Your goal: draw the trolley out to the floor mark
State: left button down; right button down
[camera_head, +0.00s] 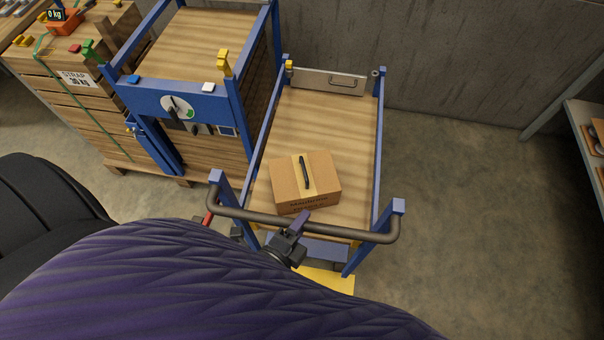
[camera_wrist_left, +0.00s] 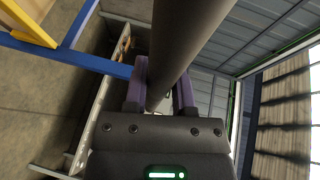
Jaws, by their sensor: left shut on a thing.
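The trolley has blue corner posts, a wooden deck (camera_head: 330,120) and a dark push handle (camera_head: 345,230) across its near end. A cardboard box (camera_head: 290,185) with a black marker-like object on top sits on the deck. My left gripper (camera_head: 298,224) is shut on the handle, left of its middle. In the left wrist view the handle bar (camera_wrist_left: 185,40) passes between the purple fingers (camera_wrist_left: 158,92). A yellow patch on the floor (camera_head: 330,279), perhaps the floor mark, shows at the trolley's near end, partly hidden by my arm. My right gripper is out of view.
A blue-framed wooden unit with a dial (camera_head: 178,107) stands close along the trolley's left side. Strapped timber (camera_head: 75,90) stands on a pallet farther left. The concrete wall (camera_head: 460,60) is behind the trolley. Open floor (camera_head: 450,220) lies to the right, before a shelf (camera_head: 585,130).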

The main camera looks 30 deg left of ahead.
pick_arm(q)
jog(key=shift+s+f, duration=0.1)
jog(key=shift+f, duration=0.05)
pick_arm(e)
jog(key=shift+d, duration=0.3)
pick_arm(q)
jog(key=c, duration=0.7)
grip_release()
jog(key=shift+c, duration=0.2)
jog(key=shift+o, duration=1.5)
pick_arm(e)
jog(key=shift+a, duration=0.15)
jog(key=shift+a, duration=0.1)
pick_arm(q)
jog(key=v, duration=1)
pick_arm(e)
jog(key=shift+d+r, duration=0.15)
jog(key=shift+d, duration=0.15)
